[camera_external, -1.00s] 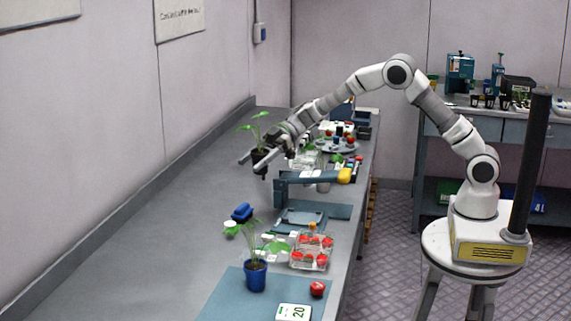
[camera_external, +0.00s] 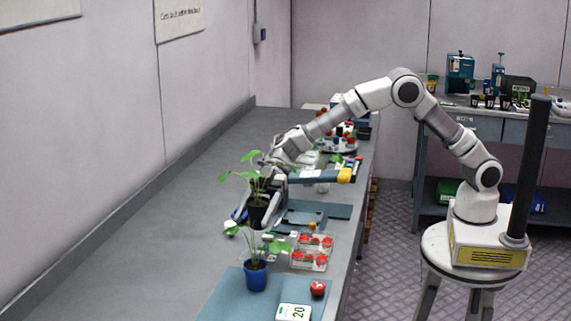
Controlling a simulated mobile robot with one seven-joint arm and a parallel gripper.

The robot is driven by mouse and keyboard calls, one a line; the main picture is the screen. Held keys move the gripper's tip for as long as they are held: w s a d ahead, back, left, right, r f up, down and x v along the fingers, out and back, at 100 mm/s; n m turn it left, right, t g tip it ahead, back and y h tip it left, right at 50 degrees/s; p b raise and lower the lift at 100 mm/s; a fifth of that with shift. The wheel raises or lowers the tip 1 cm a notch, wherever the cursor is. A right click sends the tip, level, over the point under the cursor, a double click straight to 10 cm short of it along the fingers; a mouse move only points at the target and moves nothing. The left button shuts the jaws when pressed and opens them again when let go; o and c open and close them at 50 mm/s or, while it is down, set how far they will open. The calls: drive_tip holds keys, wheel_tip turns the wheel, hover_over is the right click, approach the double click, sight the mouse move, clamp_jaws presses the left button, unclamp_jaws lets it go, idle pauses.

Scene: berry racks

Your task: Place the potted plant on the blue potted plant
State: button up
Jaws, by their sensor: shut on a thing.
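My gripper (camera_external: 258,205) is shut on a potted plant (camera_external: 258,215) in a dark pot with green leaves. It holds this plant in the air over the bench, just behind the blue potted plant. The blue potted plant (camera_external: 255,278) stands upright on a blue-grey mat near the front of the bench. Its leaves reach up close to the held pot, and I cannot tell whether they touch. The fingers partly overlap the held pot in this view.
A clear punnet of red berries (camera_external: 311,254), a red berry (camera_external: 317,288) and a white scale marked 20 (camera_external: 293,312) are right of the blue pot. A yellow-ended tool (camera_external: 322,177) lies behind. The left side of the bench (camera_external: 150,240) is clear.

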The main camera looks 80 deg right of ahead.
drive_tip(key=x, duration=0.4)
drive_tip(key=s+f+x, duration=0.1)
drive_tip(key=x, duration=0.1)
drive_tip(key=shift+d+b, duration=0.15)
drive_tip(key=shift+b, duration=0.15)
drive_tip(key=shift+f+b, duration=0.45)
drive_tip(key=shift+f, duration=1.5)
drive_tip(key=shift+f, duration=0.2)
drive_tip(key=o, duration=1.4)
drive_tip(key=shift+o, duration=0.2)
